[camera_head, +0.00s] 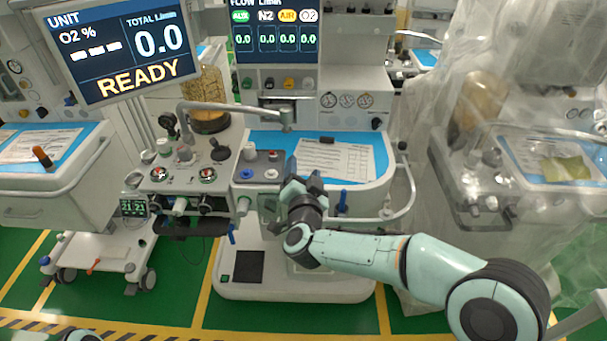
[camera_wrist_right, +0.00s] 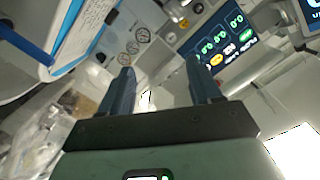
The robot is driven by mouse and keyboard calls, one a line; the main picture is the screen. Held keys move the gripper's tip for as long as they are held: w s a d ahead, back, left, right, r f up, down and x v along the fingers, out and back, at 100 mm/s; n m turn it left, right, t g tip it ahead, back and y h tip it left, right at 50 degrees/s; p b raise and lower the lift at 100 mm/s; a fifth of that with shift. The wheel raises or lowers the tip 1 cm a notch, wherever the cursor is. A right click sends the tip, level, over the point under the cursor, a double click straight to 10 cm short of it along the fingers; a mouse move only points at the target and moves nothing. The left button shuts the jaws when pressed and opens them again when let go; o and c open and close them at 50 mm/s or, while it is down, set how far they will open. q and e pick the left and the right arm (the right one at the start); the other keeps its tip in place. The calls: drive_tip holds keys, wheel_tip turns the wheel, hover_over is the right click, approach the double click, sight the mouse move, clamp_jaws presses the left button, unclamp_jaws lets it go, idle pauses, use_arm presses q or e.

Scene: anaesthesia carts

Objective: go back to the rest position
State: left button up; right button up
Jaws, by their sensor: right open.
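My right arm comes in from the lower right in the head view. My right gripper (camera_head: 302,186) is in front of the middle anaesthesia cart (camera_head: 290,278), by the front edge of its blue-topped work surface (camera_head: 262,140). In the right wrist view my right gripper (camera_wrist_right: 160,82) has its two dark fingers well apart, with nothing between them. Behind the fingers are the cart's round gauges and lit flow screen (camera_wrist_right: 213,45). Whether the gripper touches the cart cannot be told. A small teal part of mine shows at the bottom left edge; my left gripper is not in view.
A curved rail (camera_head: 408,205) runs around the work surface's right side. A plastic-draped cart (camera_head: 480,190) stands to the right. Another cart (camera_head: 50,205) stands at the left, near a small wheeled stand (camera_head: 95,255). Green floor with yellow lines is open in front.

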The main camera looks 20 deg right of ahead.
drive_tip(key=shift+f, duration=0.1)
drive_tip(key=s+f+n+g+y+p, duration=0.2)
drive_tip(key=s+f+g, duration=0.15)
drive_tip(key=f, duration=0.65)
drive_tip(key=s+f+n+g+y+p, duration=0.15)
drive_tip(key=s+f, duration=0.35)
drive_tip(key=f, duration=0.6)
drive_tip(key=s+f+n+g+y+p, duration=0.1)
drive_tip(key=s+f+n+g+p, duration=0.2)
drive_tip(key=f, duration=0.7)
use_arm(q)
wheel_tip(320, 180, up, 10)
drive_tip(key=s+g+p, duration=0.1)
drive_tip(key=p, duration=0.3)
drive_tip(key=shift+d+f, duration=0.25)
use_arm(e)
drive_tip(key=s+f+g+y, duration=0.1)
drive_tip(key=s+f+g, duration=0.1)
drive_tip(key=s, duration=0.7)
drive_tip(key=s+a+f+g+y, duration=0.1)
drive_tip(key=s+f+g, duration=0.2)
drive_tip(key=s, duration=0.6)
drive_tip(key=s+f+g+y, duration=0.1)
drive_tip(key=s+f+g, duration=0.2)
drive_tip(key=s, duration=0.7)
drive_tip(key=shift+a+g, duration=0.35)
drive_tip(key=shift+g, duration=0.45)
